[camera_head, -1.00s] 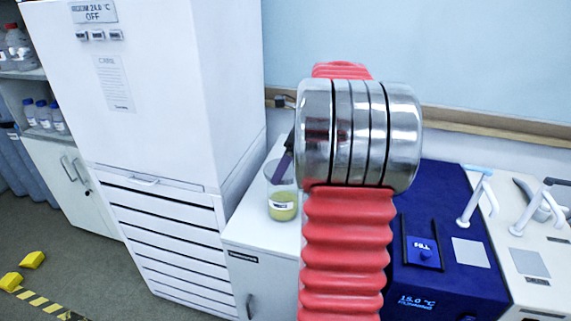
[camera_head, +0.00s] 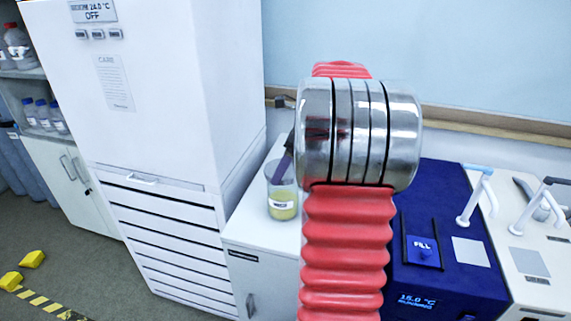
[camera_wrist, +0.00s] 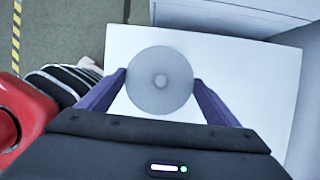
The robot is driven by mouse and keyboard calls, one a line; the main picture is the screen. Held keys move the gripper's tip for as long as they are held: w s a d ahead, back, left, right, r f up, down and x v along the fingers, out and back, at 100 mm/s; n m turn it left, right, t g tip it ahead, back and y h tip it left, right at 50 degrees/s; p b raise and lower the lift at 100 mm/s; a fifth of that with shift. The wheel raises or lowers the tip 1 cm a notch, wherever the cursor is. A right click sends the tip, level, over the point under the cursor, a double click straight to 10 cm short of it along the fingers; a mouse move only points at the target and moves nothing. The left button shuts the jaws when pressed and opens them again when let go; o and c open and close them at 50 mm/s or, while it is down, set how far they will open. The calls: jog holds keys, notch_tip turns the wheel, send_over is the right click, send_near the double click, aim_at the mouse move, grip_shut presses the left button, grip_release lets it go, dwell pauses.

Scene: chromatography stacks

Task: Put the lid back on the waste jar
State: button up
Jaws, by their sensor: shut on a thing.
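The waste jar (camera_head: 283,205) is a clear glass jar with yellow-green liquid and a white label. It stands upright on the white cabinet top, partly hidden at the right by my arm. My gripper (camera_wrist: 161,84) has purple fingers, shut on the lid (camera_wrist: 160,70), a grey disc with a small centre knob. In the head view one finger (camera_head: 283,162) slants down at the jar's mouth. The lid is hidden there behind my arm or finger. In the wrist view the lid covers whatever lies under it, so I cannot tell whether it touches the rim.
The white cabinet top (camera_head: 257,222) is narrow around the jar. A tall white cabinet (camera_head: 150,90) stands close at left. A blue instrument (camera_head: 440,200) with a FILL panel is at right, and a pale one (camera_head: 525,215) beyond it. Bottles (camera_head: 42,114) stand on the left shelf.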

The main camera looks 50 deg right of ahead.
jog(key=o, duration=0.9)
jog(key=shift+r, duration=0.1)
jog(key=shift+r, duration=3.4)
grip_shut()
jog(key=shift+f, duration=2.7)
